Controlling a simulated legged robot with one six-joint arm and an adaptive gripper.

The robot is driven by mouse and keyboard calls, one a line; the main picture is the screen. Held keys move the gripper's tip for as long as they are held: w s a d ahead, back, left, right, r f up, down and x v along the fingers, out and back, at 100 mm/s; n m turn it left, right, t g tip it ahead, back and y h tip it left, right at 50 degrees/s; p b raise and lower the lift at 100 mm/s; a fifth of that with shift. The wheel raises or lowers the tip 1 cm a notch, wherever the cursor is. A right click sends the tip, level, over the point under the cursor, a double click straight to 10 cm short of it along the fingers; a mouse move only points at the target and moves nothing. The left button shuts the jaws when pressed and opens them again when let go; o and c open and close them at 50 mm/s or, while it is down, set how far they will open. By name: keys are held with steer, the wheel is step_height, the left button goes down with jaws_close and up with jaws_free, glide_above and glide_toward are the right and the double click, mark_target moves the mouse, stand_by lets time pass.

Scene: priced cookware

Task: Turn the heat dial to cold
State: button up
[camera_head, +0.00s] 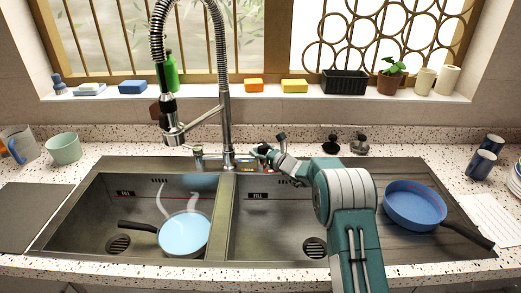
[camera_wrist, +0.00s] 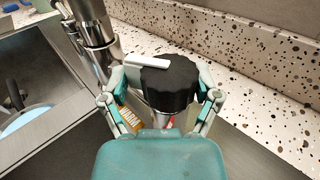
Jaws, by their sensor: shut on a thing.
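The heat dial (camera_wrist: 170,82) is a black scalloped knob with a white pointer bar (camera_wrist: 148,61) on top, filling the middle of the wrist view. The bar points left in that view. My gripper (camera_wrist: 167,95) has one finger on each side of the knob and is shut on it. A yellow label reading "WARM" (camera_wrist: 131,122) and a bit of red show below the knob; a cold label is not visible. In the head view my gripper (camera_head: 268,155) is at the back rim of the sink, beside the tap base, and hides most of the dial.
The tall spring tap (camera_head: 224,110) stands just left of my gripper. A pan of blue water (camera_head: 184,233) with steam-like wisps sits in the left basin. A blue pan (camera_head: 415,204) lies on the right drainboard.

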steer(key=o, duration=0.9)
steer(key=shift+w+d, duration=0.25)
steer(key=shift+d, duration=0.2)
steer(key=shift+c, duration=0.2)
steer(key=shift+s+d+r, duration=0.1)
steer(key=shift+d, duration=0.3)
steer(key=s+a, duration=0.1)
steer(key=s, duration=1.1)
steer(key=shift+s, duration=0.25)
steer(key=v, duration=1.1)
steer(key=shift+s+d, duration=0.2)
steer(key=shift+s, duration=0.15)
